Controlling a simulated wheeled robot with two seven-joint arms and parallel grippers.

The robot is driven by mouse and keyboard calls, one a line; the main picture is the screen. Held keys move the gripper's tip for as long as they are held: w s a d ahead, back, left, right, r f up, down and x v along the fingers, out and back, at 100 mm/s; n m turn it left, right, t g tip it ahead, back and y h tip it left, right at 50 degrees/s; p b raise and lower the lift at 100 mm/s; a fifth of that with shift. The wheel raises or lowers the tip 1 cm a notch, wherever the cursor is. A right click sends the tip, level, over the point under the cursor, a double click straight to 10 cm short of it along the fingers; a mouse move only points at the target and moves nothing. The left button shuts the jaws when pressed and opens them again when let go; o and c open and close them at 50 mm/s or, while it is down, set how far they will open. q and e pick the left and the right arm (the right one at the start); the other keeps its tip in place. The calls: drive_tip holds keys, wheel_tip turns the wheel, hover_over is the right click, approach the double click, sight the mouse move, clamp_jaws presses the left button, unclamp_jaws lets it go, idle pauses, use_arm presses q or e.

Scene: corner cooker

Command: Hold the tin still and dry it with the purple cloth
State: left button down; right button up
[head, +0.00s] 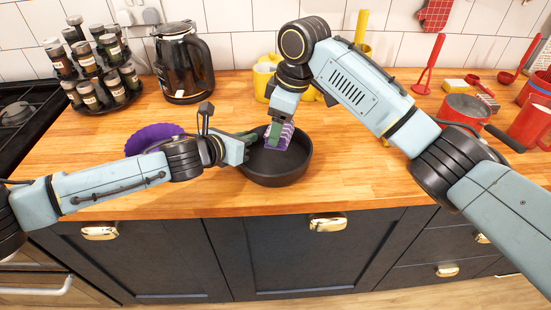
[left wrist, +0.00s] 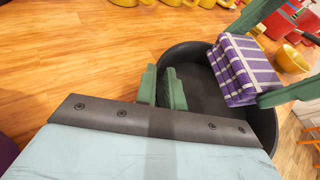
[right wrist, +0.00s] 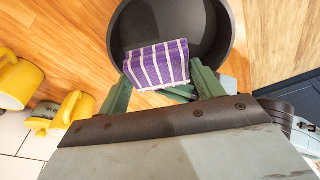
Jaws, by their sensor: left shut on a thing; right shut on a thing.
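The tin (head: 290,172) is a round, dark, open pan on the wooden counter; it also shows in the left wrist view (left wrist: 205,95) and the right wrist view (right wrist: 218,30). My left gripper (head: 247,140) is shut on the tin's left rim, one finger inside and one outside (left wrist: 164,88). The purple cloth (head: 287,134), folded and white-striped, is between the fingers of my right gripper (head: 275,138), over the inside of the tin. The cloth also shows in the left wrist view (left wrist: 238,70) and the right wrist view (right wrist: 157,64). Whether it touches the tin's bottom is unclear.
A purple scalloped item (head: 152,138) lies behind my left arm. A spice rack (head: 100,75) and black kettle (head: 184,62) stand at the back left. Yellow mugs (head: 265,75) stand behind the tin; a red pan (head: 468,110) is at right. The counter in front is clear.

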use_arm(q)
drive_tip(key=shift+a+f, duration=0.1)
drive_tip(key=shift+f, duration=0.05)
drive_tip(key=c, duration=1.4)
unclamp_jaws()
drive_tip(key=v, duration=1.2)
